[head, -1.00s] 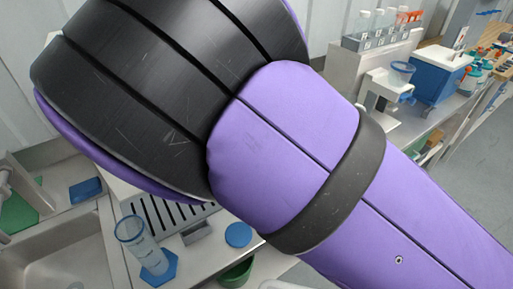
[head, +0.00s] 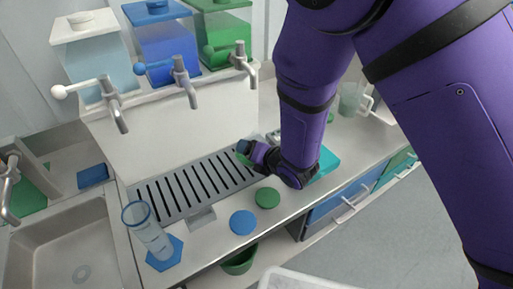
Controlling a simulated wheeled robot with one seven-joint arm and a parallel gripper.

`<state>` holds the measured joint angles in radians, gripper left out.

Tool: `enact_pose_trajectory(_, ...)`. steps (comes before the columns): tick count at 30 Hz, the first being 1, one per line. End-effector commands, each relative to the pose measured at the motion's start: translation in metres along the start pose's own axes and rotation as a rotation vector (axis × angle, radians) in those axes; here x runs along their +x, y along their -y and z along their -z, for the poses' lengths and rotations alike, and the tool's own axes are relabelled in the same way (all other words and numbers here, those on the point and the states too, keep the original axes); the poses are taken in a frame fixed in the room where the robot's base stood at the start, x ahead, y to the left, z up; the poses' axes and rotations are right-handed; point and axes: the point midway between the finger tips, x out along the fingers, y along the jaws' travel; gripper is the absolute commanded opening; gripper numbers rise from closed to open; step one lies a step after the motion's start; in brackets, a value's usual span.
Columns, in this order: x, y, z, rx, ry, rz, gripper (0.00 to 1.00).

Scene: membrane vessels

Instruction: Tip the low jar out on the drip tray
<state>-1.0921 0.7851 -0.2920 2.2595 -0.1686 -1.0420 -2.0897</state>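The drip tray (head: 175,196) is a grey slotted grate on the bench below the dispenser taps. My gripper (head: 251,153) reaches in from the right, low over the tray's right end, its fingers pointing left. A small dark blue-green vessel with green at its lower edge, which looks like the low jar (head: 242,149), is at the fingertips. It appears held and tilted, but it is small and partly hidden by the fingers. I cannot see whether anything runs out of it.
A tall clear cylinder (head: 147,230) stands on a blue hexagonal base at the front left. Blue (head: 243,222) and green (head: 267,197) discs lie on the bench. White, blue and green dispensers with taps (head: 180,75) stand behind. The sink (head: 70,245) is left; a glass mug (head: 350,99) stands right.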

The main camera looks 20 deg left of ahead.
Motion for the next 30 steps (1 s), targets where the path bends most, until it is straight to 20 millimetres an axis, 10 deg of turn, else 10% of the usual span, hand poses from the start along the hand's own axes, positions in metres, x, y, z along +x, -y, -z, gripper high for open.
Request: enact_pose_trajectory(30,-0.014,-0.012,-0.028,0.889,-0.216,-0.368,0.44)
